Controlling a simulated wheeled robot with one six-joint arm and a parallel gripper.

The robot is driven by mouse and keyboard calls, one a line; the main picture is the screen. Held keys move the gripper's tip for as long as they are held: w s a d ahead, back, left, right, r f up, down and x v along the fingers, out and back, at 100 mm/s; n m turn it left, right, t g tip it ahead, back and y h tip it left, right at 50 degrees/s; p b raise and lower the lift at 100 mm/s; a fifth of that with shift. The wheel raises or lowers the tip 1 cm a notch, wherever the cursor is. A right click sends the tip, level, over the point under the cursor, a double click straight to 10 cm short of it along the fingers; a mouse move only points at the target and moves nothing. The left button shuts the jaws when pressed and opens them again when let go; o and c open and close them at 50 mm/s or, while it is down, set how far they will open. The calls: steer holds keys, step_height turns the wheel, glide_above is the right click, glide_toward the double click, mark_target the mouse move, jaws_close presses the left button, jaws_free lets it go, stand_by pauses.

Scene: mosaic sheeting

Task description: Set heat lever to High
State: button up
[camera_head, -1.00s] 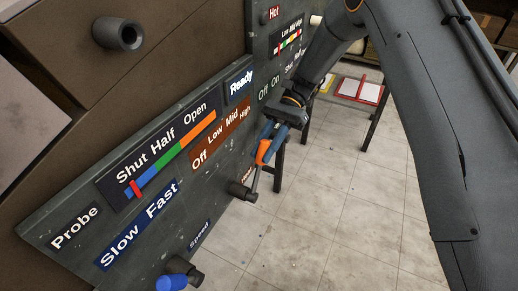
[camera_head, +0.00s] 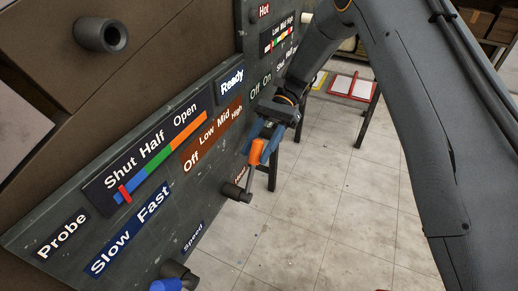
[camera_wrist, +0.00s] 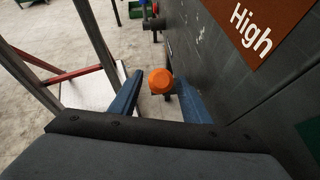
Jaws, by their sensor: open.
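The lever has an orange knob (camera_head: 257,151) on a thin metal shaft, rising from a dark round hub (camera_head: 235,192) low on the grey panel. A label by the hub is partly hidden. The brown scale plate (camera_head: 211,137) above reads Off, Low, Mid, High; it also shows at High in the wrist view (camera_wrist: 262,22). I cannot tell which mark the lever stands at. My gripper (camera_head: 265,139) is open at the knob, with its blue fingers on either side. In the wrist view the orange knob (camera_wrist: 160,80) shows between the fingertips; contact is unclear.
The panel (camera_head: 170,225) runs close along the left of my gripper. A blue-ended knob (camera_head: 168,285) sticks out at the lower front. A slide scale (camera_head: 150,165) and a Slow/Fast label (camera_head: 128,228) lie left. The tiled floor (camera_head: 320,215) on the right is open.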

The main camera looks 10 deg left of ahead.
steer(key=b+v, duration=0.1)
steer(key=v, duration=0.6)
steer(key=shift+w+d+b, duration=0.2)
steer(key=shift+w+b, duration=0.1)
steer(key=shift+b, duration=0.05)
steer(key=shift+r, duration=0.15)
steer(key=s+d+r+n+t+h+p, duration=0.1)
steer(key=s+d+n+t+h, duration=0.1)
steer(key=s+d+t, duration=0.3)
steer(key=s+d+r+n+t+h+p, duration=0.1)
steer(key=s+d+n+t, duration=0.3)
steer(key=s+d, duration=1)
steer(key=d+r+t+h, duration=0.1)
steer(key=d+t, duration=0.1)
steer(key=d, duration=0.7)
steer(key=shift+s+d, duration=0.25)
steer(key=shift+d, duration=0.15)
